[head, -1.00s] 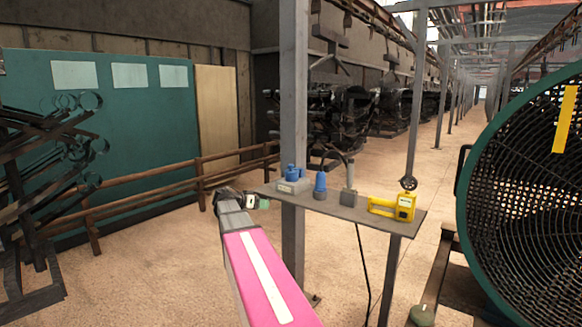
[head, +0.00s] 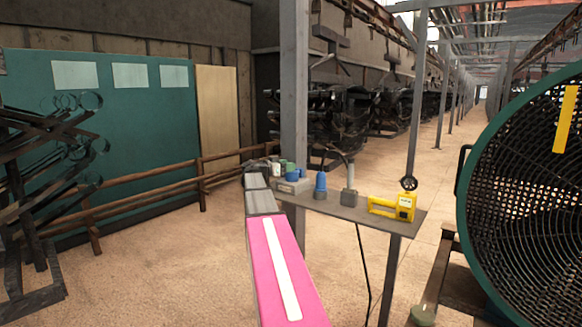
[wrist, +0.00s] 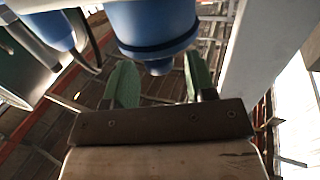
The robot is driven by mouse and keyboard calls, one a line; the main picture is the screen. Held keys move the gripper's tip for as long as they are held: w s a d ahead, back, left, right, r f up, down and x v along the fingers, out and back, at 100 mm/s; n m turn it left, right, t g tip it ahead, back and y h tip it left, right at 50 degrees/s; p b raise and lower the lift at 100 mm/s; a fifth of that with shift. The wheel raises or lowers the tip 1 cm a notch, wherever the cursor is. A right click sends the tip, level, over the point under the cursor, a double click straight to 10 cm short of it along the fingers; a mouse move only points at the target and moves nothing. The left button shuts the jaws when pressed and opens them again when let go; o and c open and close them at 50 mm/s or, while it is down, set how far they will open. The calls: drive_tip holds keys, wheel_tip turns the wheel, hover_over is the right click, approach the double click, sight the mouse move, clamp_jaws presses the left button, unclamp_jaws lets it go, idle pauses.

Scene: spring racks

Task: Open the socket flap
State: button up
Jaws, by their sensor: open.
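The blue socket (head: 292,173) sits on a grey box (head: 291,187) at the left end of the grey shelf. In the wrist view a large blue cylindrical body (wrist: 152,25), apparently the socket, fills the top centre, with a short blue nub pointing down. My gripper (wrist: 161,82) is open, with one green finger on each side below this nub. No contact is clear. In the head view my gripper (head: 280,167) is at the socket's left and partly merges with it. I cannot make out the flap's edge or its position.
A second blue connector (head: 320,184), a grey post-like device (head: 349,190) and a yellow device (head: 399,206) stand along the shelf (head: 365,213) to the right. A grey upright post (head: 294,90) rises just behind the socket. A large fan (head: 525,185) stands at the right.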

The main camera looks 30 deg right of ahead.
drive_tip(key=shift+d, duration=1)
